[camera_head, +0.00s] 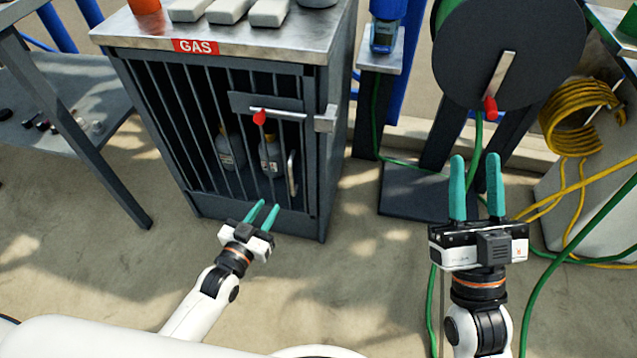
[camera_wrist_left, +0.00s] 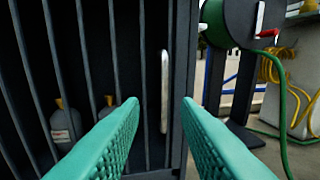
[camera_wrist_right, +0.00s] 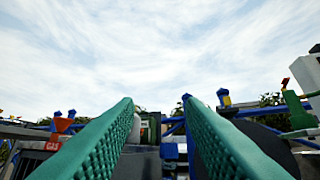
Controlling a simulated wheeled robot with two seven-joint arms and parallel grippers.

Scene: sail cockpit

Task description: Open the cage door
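The dark barred gas cage (camera_head: 200,130) stands at the upper left of the head view, its door closed. A sliding bolt (camera_head: 280,114) with a red knob (camera_head: 259,117) crosses the door's upper right and reaches a bracket (camera_head: 326,119) on the frame. A vertical metal handle (camera_head: 291,173) is lower on the door; it also shows in the left wrist view (camera_wrist_left: 165,91). My left gripper (camera_head: 262,212) is open and empty, in front of the door's lower part, with the handle ahead between its fingers. My right gripper (camera_head: 475,175) is open and empty, away from the cage.
Two gas bottles (camera_head: 231,150) stand inside the cage. Grey blocks (camera_head: 228,11) lie on the cage top. A hose reel (camera_head: 508,50) stands right of the cage, with green and yellow hoses on the floor. A table (camera_head: 60,100) is at the left. The floor in front is clear.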

